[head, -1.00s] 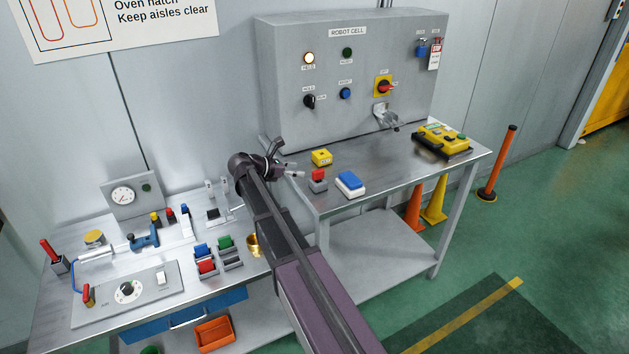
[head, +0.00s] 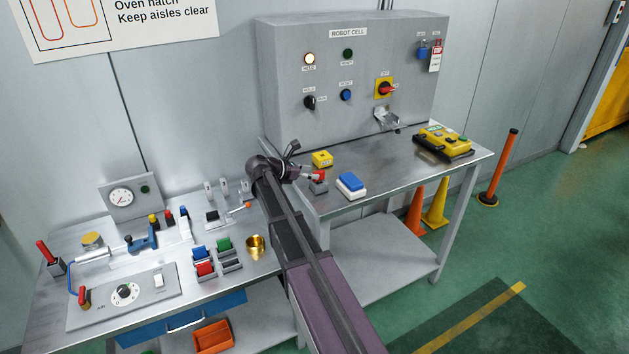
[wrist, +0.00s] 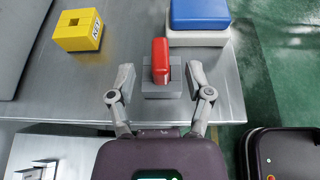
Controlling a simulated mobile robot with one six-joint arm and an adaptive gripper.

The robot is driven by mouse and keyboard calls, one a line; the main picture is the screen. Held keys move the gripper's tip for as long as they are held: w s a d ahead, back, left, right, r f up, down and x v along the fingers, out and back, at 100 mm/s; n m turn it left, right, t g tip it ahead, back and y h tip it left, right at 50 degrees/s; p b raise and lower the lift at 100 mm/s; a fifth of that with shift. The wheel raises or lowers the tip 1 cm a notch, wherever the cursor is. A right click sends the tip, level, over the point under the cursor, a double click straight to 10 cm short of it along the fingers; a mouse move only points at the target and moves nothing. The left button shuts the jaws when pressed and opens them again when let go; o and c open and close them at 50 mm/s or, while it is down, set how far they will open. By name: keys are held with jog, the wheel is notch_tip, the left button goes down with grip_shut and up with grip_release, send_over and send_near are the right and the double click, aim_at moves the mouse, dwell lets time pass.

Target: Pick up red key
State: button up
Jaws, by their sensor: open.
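The red key (wrist: 160,56) stands upright in a small grey holder (wrist: 157,89) near the front edge of the right-hand bench. In the head view, the red key (head: 319,175) shows just beyond my arm's end, with the holder (head: 319,188) below it. My gripper (wrist: 160,78) is open and empty. In the wrist view its fingers are spread to the left and right of the holder, with the key between them. I cannot tell whether a finger touches the holder.
A yellow slotted block (wrist: 78,30) stands behind left of the key. A blue-topped white box (wrist: 199,36) stands close behind right. A yellow-and-black pendant (head: 444,140) lies farther right. The grey control box (head: 350,75) rises behind. The left bench holds racks and a brass cup (head: 256,246).

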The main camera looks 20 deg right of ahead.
aim_at(319, 171)
jog(key=shift+b+x, duration=0.6)
jog(key=shift+x, duration=1.25)
jog(key=shift+s+f, duration=0.1)
jog(key=shift+a, duration=0.1)
grip_shut()
